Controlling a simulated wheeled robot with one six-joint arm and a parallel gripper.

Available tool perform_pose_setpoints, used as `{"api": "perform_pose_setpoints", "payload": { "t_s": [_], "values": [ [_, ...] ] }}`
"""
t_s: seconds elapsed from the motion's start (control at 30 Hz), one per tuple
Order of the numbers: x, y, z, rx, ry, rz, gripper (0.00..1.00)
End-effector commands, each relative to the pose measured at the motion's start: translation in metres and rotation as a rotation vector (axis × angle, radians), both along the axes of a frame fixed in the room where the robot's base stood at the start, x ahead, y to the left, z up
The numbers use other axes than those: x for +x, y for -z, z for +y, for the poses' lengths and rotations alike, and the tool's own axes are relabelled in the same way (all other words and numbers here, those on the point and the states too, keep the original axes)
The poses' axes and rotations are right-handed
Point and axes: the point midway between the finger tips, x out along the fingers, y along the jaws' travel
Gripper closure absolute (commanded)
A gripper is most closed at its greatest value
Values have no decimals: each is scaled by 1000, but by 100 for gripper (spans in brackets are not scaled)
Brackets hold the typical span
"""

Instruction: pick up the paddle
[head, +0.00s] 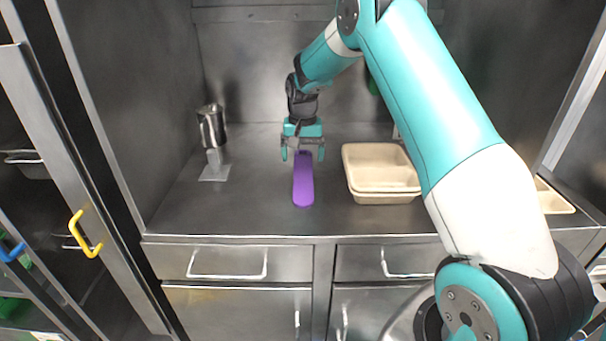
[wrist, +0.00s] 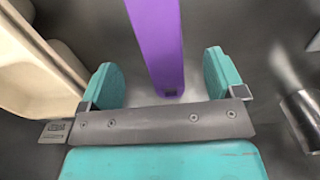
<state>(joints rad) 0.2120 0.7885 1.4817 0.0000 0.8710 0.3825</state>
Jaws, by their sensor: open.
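The purple paddle (head: 303,182) lies on the steel counter in the head view, its long side pointing toward the counter's front edge. My gripper (head: 303,156) is over the paddle's far end, pointing down, with its fingers apart. In the wrist view the paddle (wrist: 157,45) runs from the top edge down between the two teal fingers of my gripper (wrist: 166,80). Its near end shows a dark spot close to the gripper's grey bar. Gaps show on both sides of the paddle. I cannot tell the height of the fingertips above the counter.
Beige containers (head: 382,170) stand right of the paddle; one also shows in the wrist view (wrist: 35,85). A metal cup (head: 211,126) on a stand is at the left. Another beige tray (head: 552,197) is partly behind my arm.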

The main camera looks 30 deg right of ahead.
Motion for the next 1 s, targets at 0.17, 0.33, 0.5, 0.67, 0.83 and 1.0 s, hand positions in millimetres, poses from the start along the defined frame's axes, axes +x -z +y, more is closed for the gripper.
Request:
{"api": "perform_pose_setpoints", "payload": {
  "t_s": [0.17,0.33,0.5,0.67,0.83,1.0],
  "values": [
    [-5,19,2,1,-1,5,12],
    [-7,44,3,1,0,3,12],
    [-6,52,3,0,0,0,12],
    [-6,52,3,0,0,0,14],
    [-6,52,3,0,0,0,53],
    [-6,52,3,0,0,0,67]
  ]
}}
